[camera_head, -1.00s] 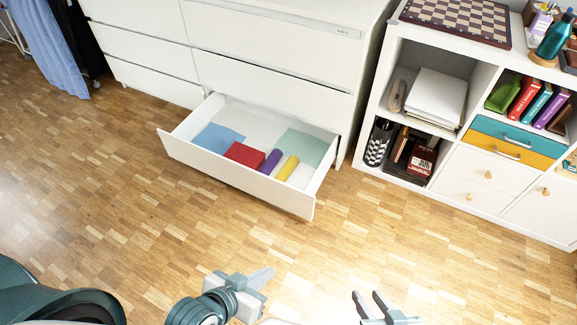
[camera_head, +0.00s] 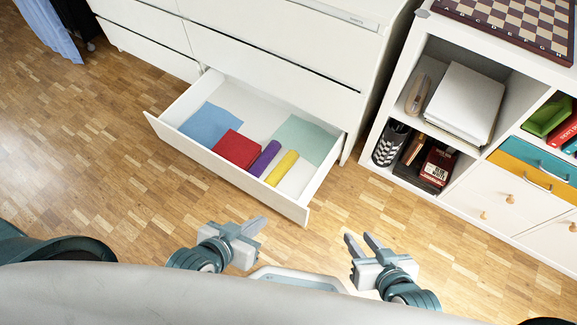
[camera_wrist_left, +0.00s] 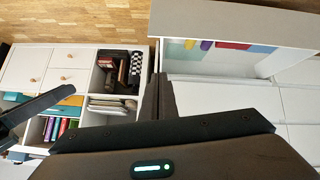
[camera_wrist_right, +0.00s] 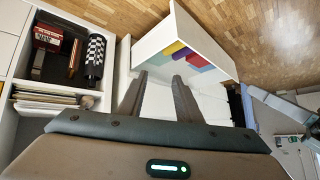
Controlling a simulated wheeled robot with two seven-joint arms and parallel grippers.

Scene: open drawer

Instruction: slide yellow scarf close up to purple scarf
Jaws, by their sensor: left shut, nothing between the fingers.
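The yellow scarf (camera_head: 281,168) is a small roll lying in the open drawer (camera_head: 225,168), near its front right. The purple scarf (camera_head: 265,158) is a similar roll just left of it, roughly parallel, with a narrow gap between them. Both also show in the left wrist view, yellow (camera_wrist_left: 189,44) and purple (camera_wrist_left: 206,45). My left gripper (camera_head: 256,226) is shut and empty, outside the drawer and in front of its front panel. My right gripper (camera_head: 361,241) is open and empty, further right and in front of the drawer's right corner.
A folded red cloth (camera_head: 237,149) lies against the purple roll's left side. A white shelf unit (camera_head: 463,205) stands at the right. Bare wood floor (camera_head: 120,170) is open at the left.

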